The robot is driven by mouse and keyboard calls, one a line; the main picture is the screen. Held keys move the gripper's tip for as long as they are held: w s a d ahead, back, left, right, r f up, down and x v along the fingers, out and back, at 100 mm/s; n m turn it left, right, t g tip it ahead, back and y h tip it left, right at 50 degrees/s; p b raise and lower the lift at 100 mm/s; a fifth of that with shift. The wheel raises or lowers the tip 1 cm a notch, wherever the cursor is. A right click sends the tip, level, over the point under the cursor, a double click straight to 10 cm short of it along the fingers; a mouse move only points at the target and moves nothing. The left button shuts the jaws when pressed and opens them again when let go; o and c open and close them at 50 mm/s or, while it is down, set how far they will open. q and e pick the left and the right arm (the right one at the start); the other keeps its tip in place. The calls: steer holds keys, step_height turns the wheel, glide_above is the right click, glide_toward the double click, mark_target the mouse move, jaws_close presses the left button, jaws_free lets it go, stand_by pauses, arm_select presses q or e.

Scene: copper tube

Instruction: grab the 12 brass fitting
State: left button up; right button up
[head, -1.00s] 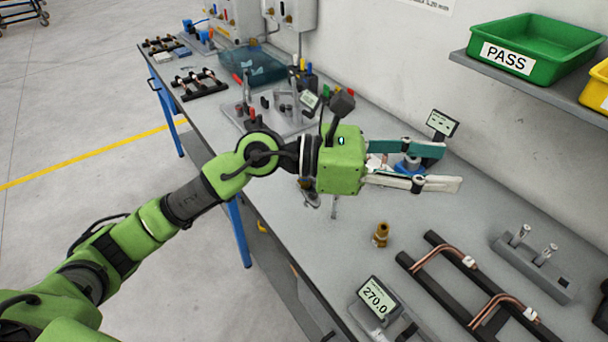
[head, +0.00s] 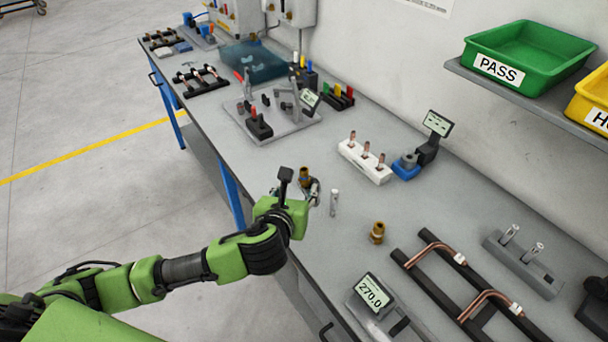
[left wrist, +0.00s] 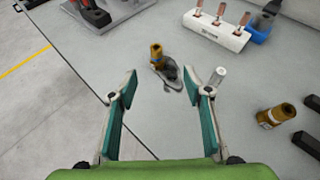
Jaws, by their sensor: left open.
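One brass fitting (head: 305,174) stands near the table's front edge, just beyond my left gripper (head: 312,192). In the left wrist view this fitting (left wrist: 157,56) is ahead of the gap between the open, empty fingers (left wrist: 172,90). A dark grey patch or piece lies beside it; I cannot tell what it is. A second, larger-looking brass fitting (head: 377,233) stands to the right; it also shows in the left wrist view (left wrist: 275,116), right of the fingers. I cannot read a size on either fitting. My right gripper is not in view.
A small pale cylinder (head: 334,203) stands close to the right finger. A white block with copper pieces (head: 365,160) and a blue-based device (head: 406,167) are behind. A gauge display (head: 372,294) and black rails with copper tubes (head: 465,285) are to the right.

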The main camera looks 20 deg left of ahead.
mark_target(303, 180)
arm_select(q)
steer(key=shift+s+a+f+g, duration=0.3)
steer(key=shift+f, duration=0.2)
steer(key=shift+w+a+f, duration=0.1)
steer(key=shift+w+f, duration=0.15)
steer(key=x, duration=0.8)
steer(key=shift+p, duration=0.4)
steer(key=shift+w+f, duration=0.15)
steer(key=shift+w, duration=0.2)
steer(key=shift+p+x, duration=0.55)
steer(key=shift+x, duration=1.6)
steer(key=shift+f, duration=0.1)
jaws_close()
